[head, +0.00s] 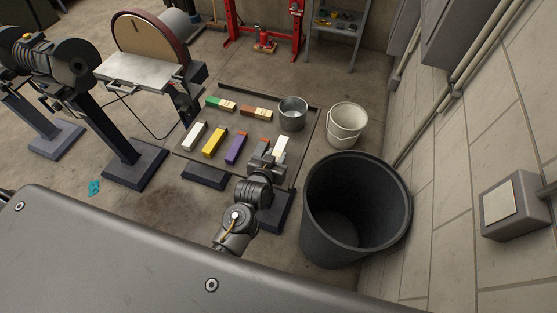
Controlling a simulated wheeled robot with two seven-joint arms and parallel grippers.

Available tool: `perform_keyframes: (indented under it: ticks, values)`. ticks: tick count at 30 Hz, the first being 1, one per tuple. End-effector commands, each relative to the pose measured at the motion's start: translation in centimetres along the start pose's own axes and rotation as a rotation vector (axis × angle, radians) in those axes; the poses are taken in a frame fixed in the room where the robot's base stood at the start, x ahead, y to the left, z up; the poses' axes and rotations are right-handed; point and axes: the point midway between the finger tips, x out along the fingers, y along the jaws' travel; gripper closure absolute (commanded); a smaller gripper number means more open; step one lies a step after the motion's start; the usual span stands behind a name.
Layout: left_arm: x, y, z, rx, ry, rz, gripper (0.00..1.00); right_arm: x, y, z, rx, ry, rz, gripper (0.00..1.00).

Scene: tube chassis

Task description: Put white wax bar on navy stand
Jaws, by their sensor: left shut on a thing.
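My left gripper (267,162) is shut on a white bar (281,146), which sticks up past its fingers at the right side of the dark tray-like table top (232,99). The gripper covers the bar's lower end. Another white bar (194,136) lies at the left of the same top. A dark navy stand (117,125) with a wide base carries a grinder at the left. Dark navy blocks also show at the table's front edge (205,178) and beside my arm (281,212). I cannot tell which is the named stand. My right gripper is not in view.
Yellow (213,142), purple (236,149), green (219,104) and brown (256,113) bars lie on the top with a metal pail (293,114). A white bucket (346,125) and large black bin (355,210) stand right. A disc sander (150,45) stands behind left.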

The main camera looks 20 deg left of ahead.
Motion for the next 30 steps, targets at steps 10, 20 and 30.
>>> perform_keyframes:
  ticks: [10, 20, 30]
  values:
    - [1.1, 0.8, 1.6, 0.001, -0.002, 0.000, 0.96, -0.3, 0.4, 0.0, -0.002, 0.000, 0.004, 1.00]
    - [1.9, 0.7, 3.5, -0.001, 0.002, 0.000, 0.96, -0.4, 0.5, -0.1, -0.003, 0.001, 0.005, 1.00]
    - [2.0, 0.7, 3.9, -0.001, 0.001, 0.000, 0.60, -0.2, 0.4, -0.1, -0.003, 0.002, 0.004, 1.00]
